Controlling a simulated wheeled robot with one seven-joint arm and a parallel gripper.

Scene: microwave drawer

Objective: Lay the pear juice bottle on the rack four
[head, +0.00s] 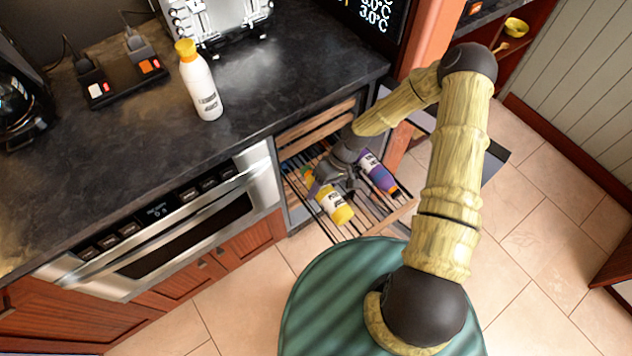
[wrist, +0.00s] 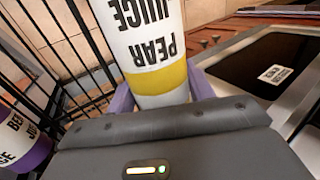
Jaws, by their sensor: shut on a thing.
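The pear juice bottle (head: 336,208), white with yellow ends, lies tilted over the slats of the pulled-out rack (head: 348,232). In the wrist view the bottle (wrist: 150,45) shows its PEAR JUICE label upside down, between two purple fingers. My gripper (head: 322,188) is shut on it near one end. I cannot tell whether the bottle rests on the slats or hangs just above them. My gripper and wrist hide part of the bottle and rack in the head view.
A purple-labelled juice bottle (head: 378,172) lies on the same rack to the right; it shows in the wrist view (wrist: 22,150). A white bottle with a yellow cap (head: 200,82) stands on the dark counter (head: 150,165). An oven (head: 185,230) is left of the rack.

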